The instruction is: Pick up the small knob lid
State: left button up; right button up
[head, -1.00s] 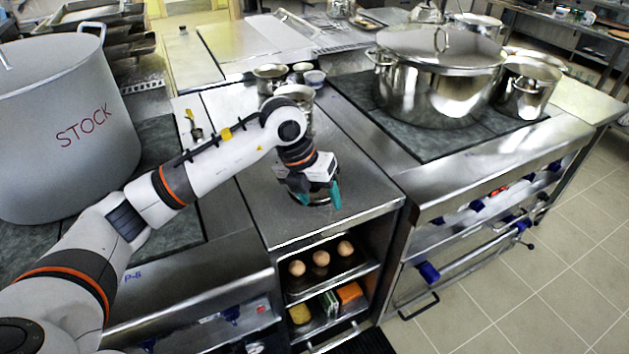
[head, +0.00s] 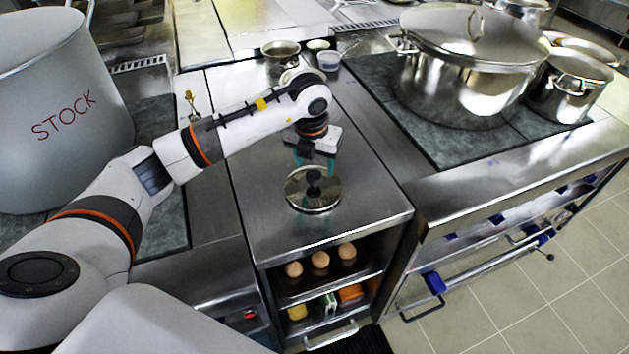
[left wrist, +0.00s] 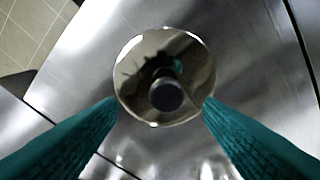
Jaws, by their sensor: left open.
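The small knob lid (head: 312,199) is a round shiny metal disc with a dark knob in its middle. It lies on the steel counter (head: 262,218) near the front edge. In the left wrist view the lid (left wrist: 140,85) shows ahead, with its black knob between the lines of the two fingers. My left gripper (head: 315,166) has teal fingers and points down, just behind and above the lid in the head view. It is open and empty, and in the left wrist view its fingers (left wrist: 160,112) are apart from the knob. My right gripper is not in view.
A large STOCK pot (head: 60,115) stands at the left. A big lidded steel pot (head: 465,75) and a smaller one (head: 568,88) stand on the right hob. Small pans (head: 281,50) sit behind my gripper. Eggs (head: 320,259) lie on a shelf below the counter.

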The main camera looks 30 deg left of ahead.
aim_at(313, 175)
pick_arm(q)
jog(key=shift+w+f, duration=0.1)
jog(key=shift+f, duration=0.4)
jog(key=shift+w+f, duration=0.1)
jog(key=shift+f, duration=0.2)
jog(key=f, duration=0.1)
jog(key=f+p, duration=0.1)
jog(key=a+f+p, duration=0.1)
jog(key=f, duration=0.1)
jog(key=shift+w+f, duration=0.1)
jog(key=shift+w, duration=0.15)
jog(key=shift+w+f, duration=0.1)
jog(key=shift+f, duration=0.4)
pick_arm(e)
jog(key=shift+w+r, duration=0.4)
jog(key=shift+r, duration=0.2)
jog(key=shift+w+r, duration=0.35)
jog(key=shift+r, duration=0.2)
pick_arm(q)
jog(key=c, duration=1.1)
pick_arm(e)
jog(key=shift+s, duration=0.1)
